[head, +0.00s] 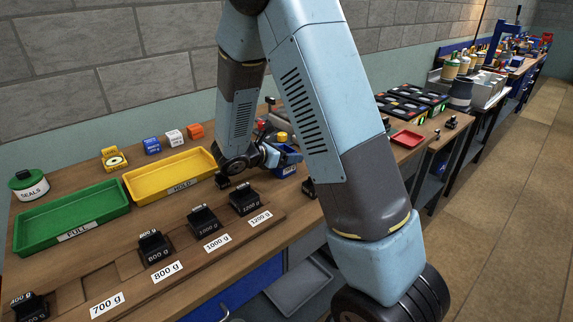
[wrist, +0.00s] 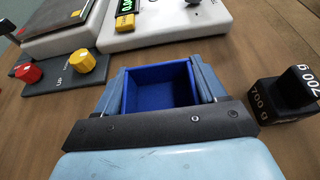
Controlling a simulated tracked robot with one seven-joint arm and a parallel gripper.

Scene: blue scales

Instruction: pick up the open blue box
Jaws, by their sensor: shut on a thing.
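The open blue box (wrist: 158,84) is empty inside and sits between the two fingers of my gripper (wrist: 161,92) in the wrist view. The fingers press on its left and right sides. In the head view the box (head: 286,170) shows at the right of my gripper (head: 272,156), its front carrying a pale label too small to read. My arm hides part of the area behind it. I cannot tell whether the box touches the table or is slightly raised.
A black 700 g weight (wrist: 284,96) stands right of the box. A scale with red (wrist: 28,73) and yellow (wrist: 82,61) knobs and a white device (wrist: 165,24) stand beyond it. A yellow HOLD tray (head: 168,176), green FULL tray (head: 70,216) and several black weights (head: 203,219) are to the left.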

